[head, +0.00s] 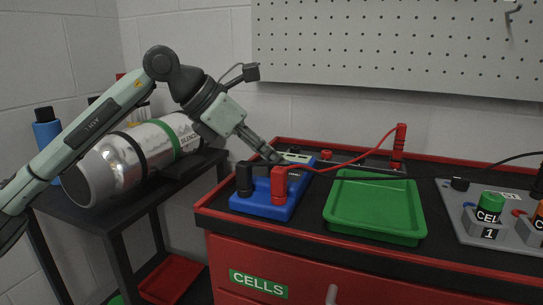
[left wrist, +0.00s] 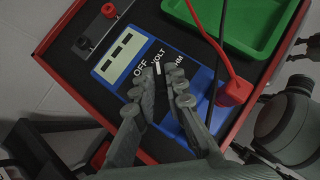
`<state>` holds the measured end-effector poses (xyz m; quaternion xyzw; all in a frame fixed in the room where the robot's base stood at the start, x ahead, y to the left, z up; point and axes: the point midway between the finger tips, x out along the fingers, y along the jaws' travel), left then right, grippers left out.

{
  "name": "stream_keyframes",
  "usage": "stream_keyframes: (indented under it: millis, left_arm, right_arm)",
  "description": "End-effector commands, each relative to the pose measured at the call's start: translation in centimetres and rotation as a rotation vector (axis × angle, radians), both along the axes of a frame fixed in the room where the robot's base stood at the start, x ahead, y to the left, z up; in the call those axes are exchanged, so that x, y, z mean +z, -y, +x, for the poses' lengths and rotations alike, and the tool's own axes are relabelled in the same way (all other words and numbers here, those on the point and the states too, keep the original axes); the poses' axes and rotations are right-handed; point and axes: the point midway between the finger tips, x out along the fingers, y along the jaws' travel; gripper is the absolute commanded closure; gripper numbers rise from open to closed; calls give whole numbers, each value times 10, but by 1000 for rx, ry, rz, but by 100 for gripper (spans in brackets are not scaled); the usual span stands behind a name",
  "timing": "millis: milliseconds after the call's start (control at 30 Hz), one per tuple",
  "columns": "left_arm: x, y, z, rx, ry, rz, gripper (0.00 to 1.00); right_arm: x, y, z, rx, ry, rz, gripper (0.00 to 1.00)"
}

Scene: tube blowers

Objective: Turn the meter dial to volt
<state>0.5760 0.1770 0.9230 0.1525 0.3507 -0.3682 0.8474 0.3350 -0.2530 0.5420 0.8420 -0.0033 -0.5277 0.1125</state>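The blue meter (head: 262,207) lies near the left end of the red workbench top, with black and red plugs at its near end. In the left wrist view, the meter (left wrist: 110,70) shows a pale display and OFF, VOLT and OHM labels. Its black dial (left wrist: 160,88) has a white mark at its tip, close to the VOLT label. My left gripper (head: 277,158) reaches down onto the meter; in the left wrist view, its two fingers (left wrist: 162,88) straddle the dial and look shut on it. The fingers hide part of the dial. My right gripper is out of view.
A green tray (head: 374,236) lies right of the meter. A red probe (head: 399,145) stands behind it, its cable arching to the meter. A grey cell board (head: 465,225) is at right. A silver cylinder (head: 130,160) lies on the black side table (head: 87,216).

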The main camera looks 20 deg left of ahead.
Motion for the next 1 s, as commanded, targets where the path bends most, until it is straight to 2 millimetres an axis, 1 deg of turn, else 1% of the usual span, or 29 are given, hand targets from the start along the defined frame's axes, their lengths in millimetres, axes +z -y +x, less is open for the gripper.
stream_keyframes:
  millis: [33,167,433,533,667,1000]
  left_arm:
    - [0,1,0,-1,1,-1,83]
    - [0,0,0,-1,0,-1,67]
    - [0,0,0,0,0,0,67]
    - [4,-3,-2,1,1,0,67]
    - [17,-12,-11,2,3,0,67]
    - [67,-49,-45,2,3,0,67]
  right_arm:
    - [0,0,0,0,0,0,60]
    - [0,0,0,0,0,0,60]
    - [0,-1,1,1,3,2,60]
    - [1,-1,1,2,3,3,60]
    - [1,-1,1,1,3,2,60]
    - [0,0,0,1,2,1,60]
